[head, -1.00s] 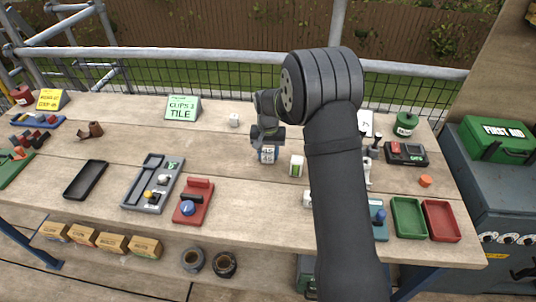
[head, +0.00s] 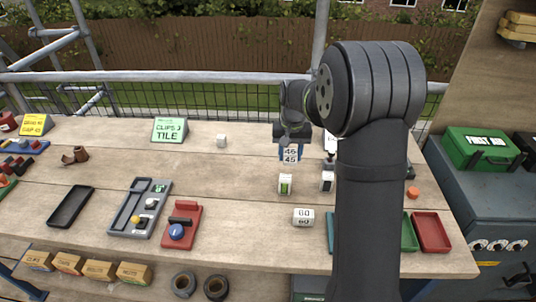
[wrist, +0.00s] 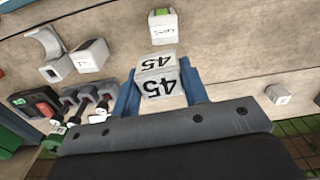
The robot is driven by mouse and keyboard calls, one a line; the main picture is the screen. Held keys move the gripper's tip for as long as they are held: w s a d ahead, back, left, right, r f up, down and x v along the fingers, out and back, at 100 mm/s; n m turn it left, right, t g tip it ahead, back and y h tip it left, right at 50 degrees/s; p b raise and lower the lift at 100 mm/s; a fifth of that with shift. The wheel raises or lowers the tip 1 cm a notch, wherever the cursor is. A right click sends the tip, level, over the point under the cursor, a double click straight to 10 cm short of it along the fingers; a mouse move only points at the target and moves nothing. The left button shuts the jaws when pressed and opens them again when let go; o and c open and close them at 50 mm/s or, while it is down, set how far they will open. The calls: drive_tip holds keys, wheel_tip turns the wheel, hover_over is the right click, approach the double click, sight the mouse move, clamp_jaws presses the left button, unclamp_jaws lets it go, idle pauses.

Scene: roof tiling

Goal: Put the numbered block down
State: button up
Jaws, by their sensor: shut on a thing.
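The numbered block (head: 290,156) is white and shows 45 on two faces; it also appears in the wrist view (wrist: 158,80). My gripper (head: 291,147) is shut on it, with a blue finger on each side in the wrist view (wrist: 160,92). The block appears roughly upright, behind the white block with a green stripe (head: 285,184) and apart from it. I cannot tell its exact height above the bench (head: 250,165). Another white block (head: 303,217), marked 60, lies nearer the front edge.
A white block with a dark face (head: 327,181) stands just left of my arm. Bare wood separates these.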

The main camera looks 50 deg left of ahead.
drive_tip(key=w+a, duration=0.9)
drive_tip(key=a, duration=0.6)
drive_tip(key=shift+m, duration=0.3)
drive_tip(key=s+a+f, duration=0.2)
drive_tip(key=a, duration=0.1)
drive_tip(key=s+a+f, duration=0.2)
drive_tip(key=a, duration=0.1)
drive_tip(key=s+a+f, duration=0.1)
drive_tip(key=a+f, duration=0.1)
drive_tip(key=a, duration=0.1)
drive_tip(key=shift+s+a+f, duration=0.25)
drive_tip(key=shift+s+f, duration=0.1)
drive_tip(key=shift+s, duration=0.05)
drive_tip(key=shift+f, duration=2.05)
drive_tip(key=shift+f, duration=0.15)
drive_tip(key=o, duration=1)
drive_tip(key=shift+c, duration=0.2)
wheel_tip(320, 180, up, 8)
